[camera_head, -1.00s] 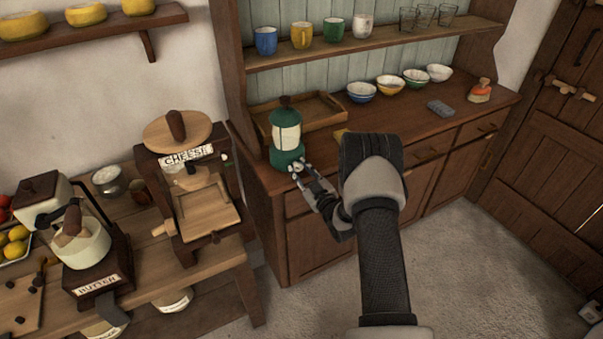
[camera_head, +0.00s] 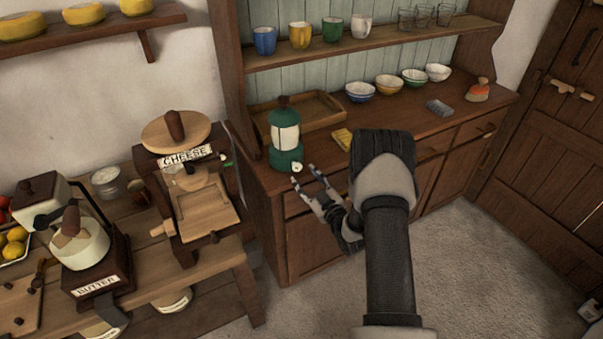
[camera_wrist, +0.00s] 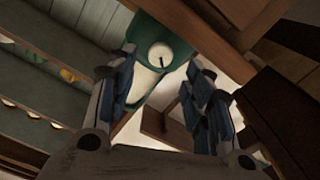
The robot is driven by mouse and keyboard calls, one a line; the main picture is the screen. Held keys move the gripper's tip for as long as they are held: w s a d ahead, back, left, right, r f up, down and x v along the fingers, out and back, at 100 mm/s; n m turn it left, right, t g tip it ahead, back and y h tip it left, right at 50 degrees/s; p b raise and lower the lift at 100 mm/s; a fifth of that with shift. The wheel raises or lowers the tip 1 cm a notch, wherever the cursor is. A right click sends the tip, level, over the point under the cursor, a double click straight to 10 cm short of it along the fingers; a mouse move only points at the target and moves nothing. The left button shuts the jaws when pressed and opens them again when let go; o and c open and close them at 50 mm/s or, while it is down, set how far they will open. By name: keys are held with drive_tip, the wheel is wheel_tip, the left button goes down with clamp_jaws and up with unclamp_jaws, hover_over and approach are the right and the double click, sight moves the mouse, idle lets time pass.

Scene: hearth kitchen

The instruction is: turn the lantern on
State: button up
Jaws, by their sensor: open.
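The green lantern (camera_head: 285,135) with a pale glass body stands upright on the dresser's counter, near its left end. A round cream knob (camera_head: 297,167) sits low on its front. My gripper (camera_head: 304,175) is open and empty, just in front of the knob and a little apart from it. In the wrist view the knob (camera_wrist: 160,55) shows a dark mark and lies beyond and between my open fingers (camera_wrist: 158,88). The lantern's green base (camera_wrist: 150,30) surrounds it. I cannot tell from the glass whether the lantern is lit.
A wooden tray (camera_head: 335,106) lies behind the lantern, and a yellow sponge-like block (camera_head: 342,138) to its right. Several bowls (camera_head: 389,86) stand farther right. The cheese press (camera_head: 200,205) stands on a lower bench to the left. Floor in front of the dresser is clear.

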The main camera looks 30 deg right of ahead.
sight(298, 169)
drive_tip(key=s, duration=0.7)
drive_tip(key=shift+s, duration=0.2)
drive_tip(key=shift+d, duration=0.1)
drive_tip(key=s+r+m+g+p, duration=0.3)
drive_tip(key=r+m+g+p, duration=0.15)
drive_tip(key=r, duration=0.25)
drive_tip(key=b+x, duration=0.1)
drive_tip(key=x, duration=0.4)
drive_tip(key=b+x, duration=0.2)
drive_tip(key=x, duration=0.4)
drive_tip(key=b+x, duration=0.1)
drive_tip(key=x, duration=0.5)
drive_tip(key=shift+d+f, duration=0.1)
drive_tip(key=shift+d, duration=0.1)
drive_tip(key=shift+c, duration=0.3)
